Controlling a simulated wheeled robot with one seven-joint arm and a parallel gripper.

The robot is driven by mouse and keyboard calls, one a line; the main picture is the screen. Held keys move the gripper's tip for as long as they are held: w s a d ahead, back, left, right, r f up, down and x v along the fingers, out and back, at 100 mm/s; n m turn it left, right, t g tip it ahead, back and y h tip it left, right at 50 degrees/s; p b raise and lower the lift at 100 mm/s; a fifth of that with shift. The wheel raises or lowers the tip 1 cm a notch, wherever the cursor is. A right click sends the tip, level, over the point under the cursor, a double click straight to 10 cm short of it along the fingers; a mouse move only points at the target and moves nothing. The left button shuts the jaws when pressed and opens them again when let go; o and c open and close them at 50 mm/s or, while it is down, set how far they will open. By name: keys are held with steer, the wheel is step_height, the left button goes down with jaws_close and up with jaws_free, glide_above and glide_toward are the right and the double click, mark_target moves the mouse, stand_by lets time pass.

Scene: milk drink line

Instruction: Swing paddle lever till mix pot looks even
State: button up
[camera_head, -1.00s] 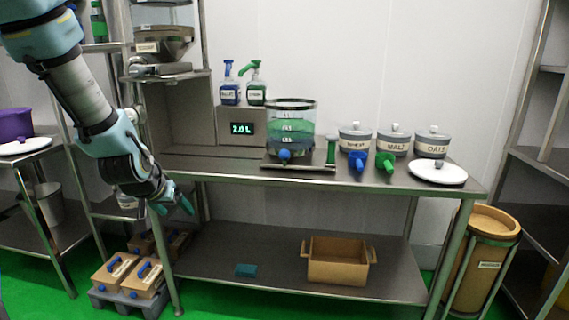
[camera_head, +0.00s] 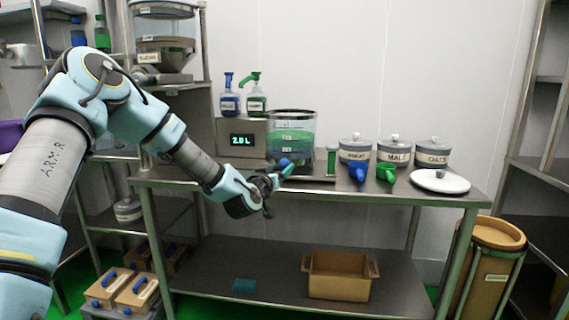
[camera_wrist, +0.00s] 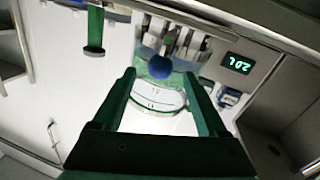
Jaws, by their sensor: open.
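The clear mix pot (camera_head: 292,124) stands on the steel table with green contents. The green looks lighter above and darker below, but I cannot tell how even it is. A blue knob (camera_wrist: 159,67) at its front shows between my fingers in the wrist view. A green upright lever (camera_head: 331,160) stands to the right of the pot; it also shows at the upper left of the wrist view (camera_wrist: 94,30). My gripper (camera_head: 284,173) is open at the pot's front, with its fingertips close to the blue knob. I cannot tell whether they touch it.
A display (camera_head: 241,140) reading 2.0 L stands left of the pot, with two pump bottles (camera_head: 229,104) above it. Lidded jars (camera_head: 394,152), a blue scoop (camera_head: 357,172), a green scoop (camera_head: 386,173) and a white lid (camera_head: 440,182) stand to the right. A brown crate (camera_head: 339,283) sits below.

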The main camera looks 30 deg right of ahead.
mark_target(282, 166)
steer(key=x, duration=0.5)
steer(key=shift+p, duration=0.35)
jaws_close()
stand_by(1.1)
